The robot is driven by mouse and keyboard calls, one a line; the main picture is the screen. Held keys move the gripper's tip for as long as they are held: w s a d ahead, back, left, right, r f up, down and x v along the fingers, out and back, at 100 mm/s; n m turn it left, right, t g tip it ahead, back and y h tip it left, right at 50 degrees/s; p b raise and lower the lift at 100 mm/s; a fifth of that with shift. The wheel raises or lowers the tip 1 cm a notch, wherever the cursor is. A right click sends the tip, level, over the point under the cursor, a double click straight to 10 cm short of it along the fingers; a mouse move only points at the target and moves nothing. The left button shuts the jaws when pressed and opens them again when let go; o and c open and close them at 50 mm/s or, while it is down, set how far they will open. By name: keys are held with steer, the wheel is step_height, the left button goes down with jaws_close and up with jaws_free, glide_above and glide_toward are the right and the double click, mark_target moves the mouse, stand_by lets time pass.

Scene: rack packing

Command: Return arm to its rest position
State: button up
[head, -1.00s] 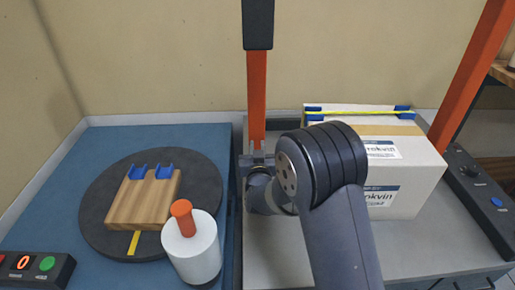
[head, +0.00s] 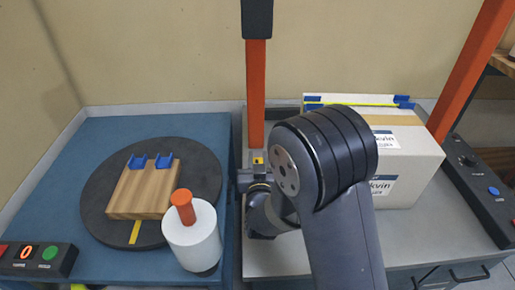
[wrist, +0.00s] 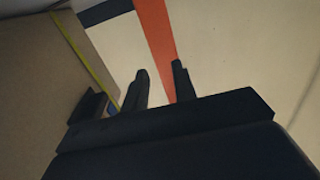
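My arm (head: 335,150) rises from the lower edge of the head view, with its big dark joint in front of the carton. Its wrist end (head: 265,212) hangs over the grey worktop, near the foot of the orange post. My gripper (wrist: 159,68) shows in the wrist view as two dark fingers standing apart, with nothing held between them. The orange post (wrist: 154,35) shows in the background behind them. In the head view the fingers cannot be made out clearly.
A carton (head: 415,158) with a yellow strap and blue corners stands right of the arm. On the blue table (head: 120,128), a dark turntable (head: 205,165) bears a wooden block (head: 145,190); a white roll (head: 192,245) with an orange handle stands beside it. The orange post (head: 256,95) rises behind.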

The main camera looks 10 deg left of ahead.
steer(key=shift+s+d, duration=0.15)
steer(key=shift+s, duration=0.4)
steer(key=r+x, duration=0.1)
steer(key=x, duration=0.9)
steer(key=shift+w, duration=0.4)
